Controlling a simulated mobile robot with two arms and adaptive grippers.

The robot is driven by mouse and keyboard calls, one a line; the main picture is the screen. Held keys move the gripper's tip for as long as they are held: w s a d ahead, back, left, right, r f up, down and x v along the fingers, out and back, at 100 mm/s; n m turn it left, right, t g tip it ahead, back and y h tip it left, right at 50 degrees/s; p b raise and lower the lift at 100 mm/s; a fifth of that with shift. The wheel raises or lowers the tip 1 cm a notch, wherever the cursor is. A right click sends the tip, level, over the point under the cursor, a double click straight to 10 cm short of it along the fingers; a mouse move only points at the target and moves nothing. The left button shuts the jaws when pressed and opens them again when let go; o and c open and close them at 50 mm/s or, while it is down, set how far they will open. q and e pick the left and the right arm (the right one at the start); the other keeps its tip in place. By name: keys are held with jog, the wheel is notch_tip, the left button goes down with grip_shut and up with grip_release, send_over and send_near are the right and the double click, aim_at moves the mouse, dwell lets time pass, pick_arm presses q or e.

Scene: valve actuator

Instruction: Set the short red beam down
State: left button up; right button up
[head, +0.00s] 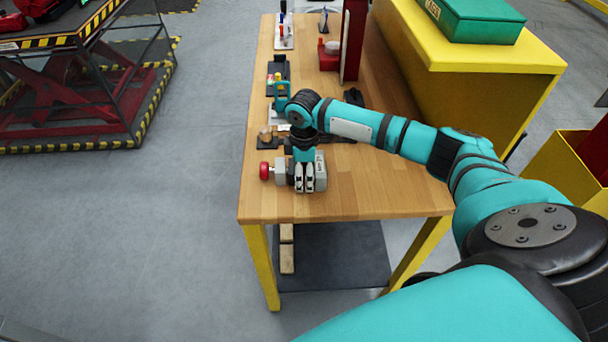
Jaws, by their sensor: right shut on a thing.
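My right gripper (304,187) points down at the near end of the wooden table (360,205). It is shut on a grey valve actuator (320,172), whose red knob (264,171) sticks out to the left. The actuator is at the tabletop; the fingers hide part of it, and I cannot tell whether it touches the wood. An upright dark red beam (353,40) stands at the far part of the table, well apart from the gripper. No red beam shows in the gripper. My left gripper is not in view.
Several small fixtures line the table's left edge, including a dark tray (279,72). A red block (329,60) sits beside the upright beam. A yellow bench (455,60) with a green case (480,20) stands right. The table's near right is clear.

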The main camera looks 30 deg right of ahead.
aim_at(304, 165)
notch_tip(304, 165, up, 9)
jog(key=shift+w+f+b, duration=0.1)
jog(key=shift+b, duration=0.6)
jog(key=shift+w+d+f, duration=0.25)
jog(key=shift+d+f, duration=0.1)
jog(key=shift+f, duration=0.25)
jog(key=shift+w+d+f, duration=0.25)
jog(key=shift+d+f, duration=0.1)
jog(key=shift+f, duration=0.2)
jog(key=shift+p, duration=0.3)
jog(key=shift+r+p, duration=0.1)
jog(key=shift+p, duration=0.4)
jog(key=shift+p, duration=0.65)
